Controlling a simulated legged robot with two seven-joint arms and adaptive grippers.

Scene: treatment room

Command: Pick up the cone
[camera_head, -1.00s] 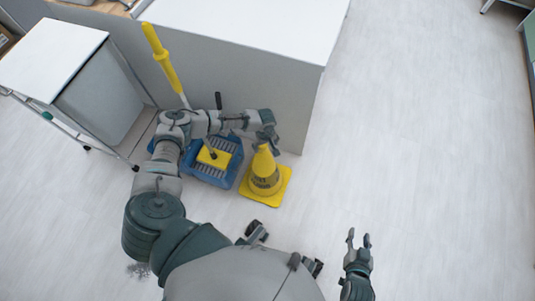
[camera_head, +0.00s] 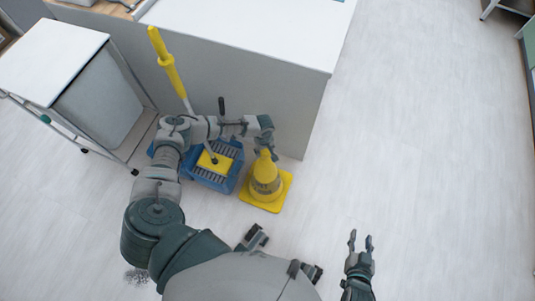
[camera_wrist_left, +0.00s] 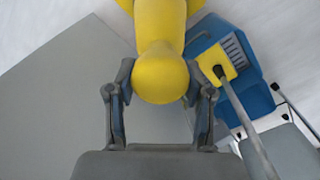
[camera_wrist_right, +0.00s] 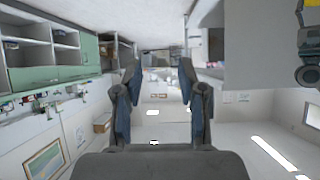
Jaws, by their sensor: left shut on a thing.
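The yellow cone (camera_head: 266,182) stands upright on its square base on the floor, right of the blue mop bucket. My left gripper (camera_head: 266,152) is at the top of the cone. In the left wrist view the cone's rounded tip (camera_wrist_left: 160,76) sits between the two fingers of my left gripper (camera_wrist_left: 160,88), which are shut on it. Dark lettering shows on the cone's side in the head view. My right gripper (camera_head: 361,243) is open and empty, over bare floor. It also shows in the right wrist view (camera_wrist_right: 160,85) with nothing between its fingers.
The blue mop bucket (camera_head: 226,183) with its yellow wringer stands just left of the cone. A yellow mop handle (camera_head: 167,66) leans up behind my left arm. A grey counter (camera_head: 245,75) is behind, and a white-topped cart (camera_head: 50,60) at left. Floor at right is clear.

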